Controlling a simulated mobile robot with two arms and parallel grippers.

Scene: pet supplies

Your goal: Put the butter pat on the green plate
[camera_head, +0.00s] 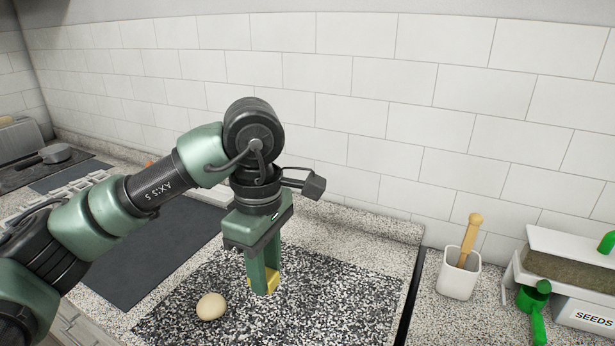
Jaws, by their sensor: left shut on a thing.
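My left gripper (263,284) points down over a black-and-white speckled surface (335,295), in the middle of the view. It is shut on the yellow butter pat (273,280), which shows between and beside the fingertips. The fingers hide part of the pat. I cannot tell whether the pat touches the surface below. I see no green plate in this view. My right gripper is not in view.
A pale egg (211,306) lies close to the left of my gripper. To the right stand a white cup (458,276) with a wooden stick, a green scoop (533,300) and a box marked SEEDS (590,318). A tiled wall (390,90) closes off the back.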

